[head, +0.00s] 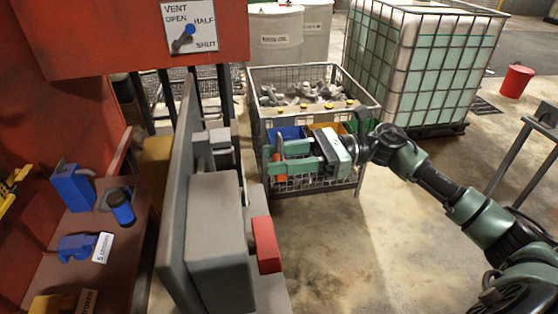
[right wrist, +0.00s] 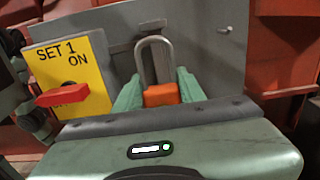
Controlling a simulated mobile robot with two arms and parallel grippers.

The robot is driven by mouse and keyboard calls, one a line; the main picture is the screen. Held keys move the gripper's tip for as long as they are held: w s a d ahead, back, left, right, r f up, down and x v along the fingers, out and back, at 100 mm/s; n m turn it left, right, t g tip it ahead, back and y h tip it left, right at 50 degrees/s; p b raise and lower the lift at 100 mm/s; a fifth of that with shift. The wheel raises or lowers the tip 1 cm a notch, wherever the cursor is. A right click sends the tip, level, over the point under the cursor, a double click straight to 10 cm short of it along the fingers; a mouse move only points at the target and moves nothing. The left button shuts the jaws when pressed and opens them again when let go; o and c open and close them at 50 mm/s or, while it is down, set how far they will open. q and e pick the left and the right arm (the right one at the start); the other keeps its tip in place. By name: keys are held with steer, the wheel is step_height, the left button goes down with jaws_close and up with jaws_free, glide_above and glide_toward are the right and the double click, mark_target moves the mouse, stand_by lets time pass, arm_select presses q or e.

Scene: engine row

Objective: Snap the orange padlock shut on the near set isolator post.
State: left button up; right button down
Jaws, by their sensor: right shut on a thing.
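My right gripper (head: 272,163) is shut on the orange padlock (right wrist: 161,95), with a green finger on each side of its body. The padlock's grey U-shaped shackle (right wrist: 154,48) points up in the right wrist view, in front of the grey isolator panel. In the head view the padlock (head: 280,168) is a small orange patch between the fingers, right of the panel. The isolator has a red handle (right wrist: 62,95) on a yellow plate marked "SET 1 ON". I cannot clearly make out the post or whether the shackle is around it. My left gripper is not in view.
The grey panel (head: 174,220) and its box (head: 218,240) with a red handle (head: 266,245) stand close left of the gripper. A wire crate (head: 365,95) of parts stands behind the gripper. A caged tank (head: 420,65) is at the back. Floor at the lower right is open.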

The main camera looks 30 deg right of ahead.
steer(key=shift+a, duration=0.1)
steer(key=b+x, duration=0.1)
steer(key=x, duration=0.9)
steer(key=shift+a+f, duration=0.3)
steer(key=shift+a, duration=0.05)
stand_by(1.8)
steer(key=shift+w, duration=0.1)
steer(key=shift+r+p, duration=0.4)
steer(key=shift+r, duration=1)
steer(key=shift+f, duration=0.2)
steer(key=shift+f+b, duration=0.4)
steer(key=shift+b, duration=0.4)
